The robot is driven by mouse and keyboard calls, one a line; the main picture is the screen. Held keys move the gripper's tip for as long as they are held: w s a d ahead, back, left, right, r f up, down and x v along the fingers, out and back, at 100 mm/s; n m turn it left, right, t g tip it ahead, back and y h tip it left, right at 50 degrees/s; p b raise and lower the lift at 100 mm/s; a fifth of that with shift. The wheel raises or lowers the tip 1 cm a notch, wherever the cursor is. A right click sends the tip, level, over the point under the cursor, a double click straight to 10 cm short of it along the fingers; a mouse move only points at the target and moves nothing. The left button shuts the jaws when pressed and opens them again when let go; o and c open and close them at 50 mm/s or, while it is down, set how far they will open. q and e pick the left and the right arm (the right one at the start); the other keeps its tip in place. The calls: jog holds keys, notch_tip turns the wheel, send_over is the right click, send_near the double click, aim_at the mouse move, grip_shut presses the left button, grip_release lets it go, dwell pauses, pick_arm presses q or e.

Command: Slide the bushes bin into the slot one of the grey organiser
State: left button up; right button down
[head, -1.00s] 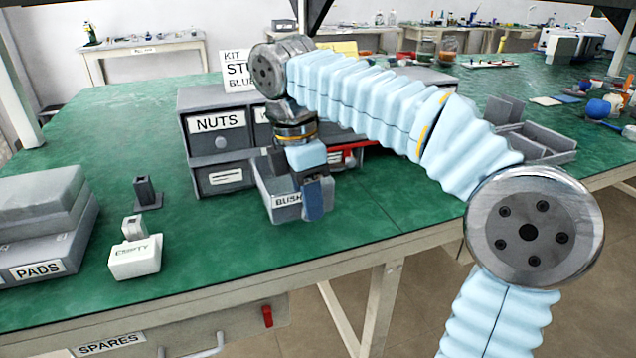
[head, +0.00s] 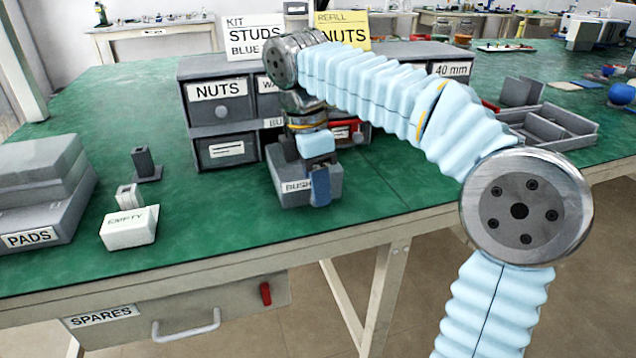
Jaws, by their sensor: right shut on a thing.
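The grey bushes bin (head: 294,203), with its partly covered "BUSH" label, is in front of the grey organiser (head: 222,129). My right gripper (head: 320,183) is shut on the bin's front. The bin faces forward, roughly square to the organiser. The organiser has a "NUTS" drawer at upper left and a drawer with a lined label at lower left. A partly hidden "BU" label shows on the strip above the lower opening behind my gripper. My arm hides that opening, so I cannot tell whether the bin's back end is inside it. My left gripper is not in view.
A red-fronted bin (head: 357,132) is right of my gripper in the lower row. A white "EMPTY" block (head: 130,228) and a dark stand (head: 146,166) are at left, near grey "PADS" boxes (head: 40,215). A divided grey tray (head: 550,130) is at right. The green bench front is clear.

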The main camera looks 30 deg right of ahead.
jog(key=c, duration=0.7)
grip_release()
jog(key=shift+c, duration=0.2)
notch_tip(320, 180, up, 12)
jog(key=w+a+p, duration=0.1)
jog(key=p, duration=0.3)
jog(key=shift+a, duration=0.15)
